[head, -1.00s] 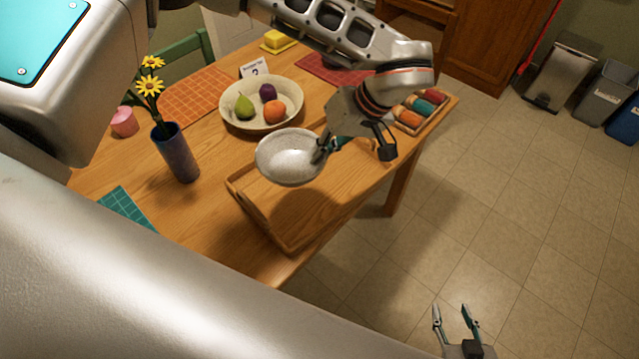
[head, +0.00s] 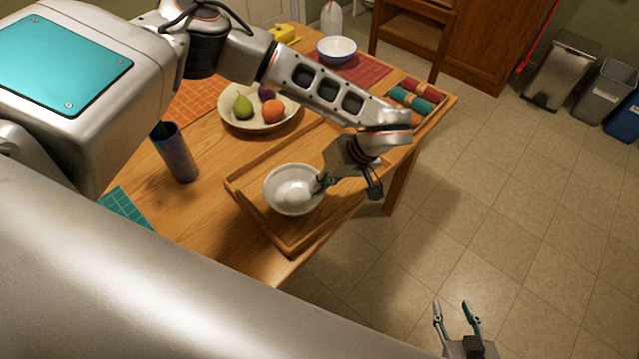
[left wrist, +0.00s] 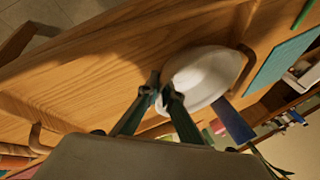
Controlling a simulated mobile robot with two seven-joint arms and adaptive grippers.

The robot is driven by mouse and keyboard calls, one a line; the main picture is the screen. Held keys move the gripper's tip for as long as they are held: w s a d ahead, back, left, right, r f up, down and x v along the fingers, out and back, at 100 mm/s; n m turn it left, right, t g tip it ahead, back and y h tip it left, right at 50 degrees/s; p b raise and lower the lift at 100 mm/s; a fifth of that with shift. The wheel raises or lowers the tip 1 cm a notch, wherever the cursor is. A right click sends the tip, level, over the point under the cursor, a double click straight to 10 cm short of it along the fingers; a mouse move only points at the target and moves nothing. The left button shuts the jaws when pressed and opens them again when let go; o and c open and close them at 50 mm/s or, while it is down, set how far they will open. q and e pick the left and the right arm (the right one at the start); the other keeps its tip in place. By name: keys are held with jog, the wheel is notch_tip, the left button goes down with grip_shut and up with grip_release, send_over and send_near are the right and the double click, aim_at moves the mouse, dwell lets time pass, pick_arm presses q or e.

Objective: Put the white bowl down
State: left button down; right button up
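The white bowl (head: 293,189) is upright over the wooden tray (head: 262,222) on the table. I cannot tell for sure whether its base touches the tray floor. My left gripper (head: 321,184) is shut on the bowl's right rim. In the left wrist view the bowl (left wrist: 205,75) sits at the fingertips (left wrist: 160,92), with its rim between them. My right gripper (head: 455,312) is open and empty, over the floor at the bottom right of the head view.
A large bowl of fruit (head: 231,122) stands behind the tray. A blue vase (head: 177,155) is to the left. A white bowl with a blue rim (head: 337,49) sits on a red mat (head: 366,72). A box of colored rolls (head: 418,98) is at the far right table edge.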

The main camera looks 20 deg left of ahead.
pick_arm(q)
jog(key=c, duration=2.3)
grip_release()
jog(key=shift+f, duration=0.1)
jog(key=v, duration=1.2)
jog(key=shift+b, duration=0.4)
jog(key=shift+d, duration=0.1)
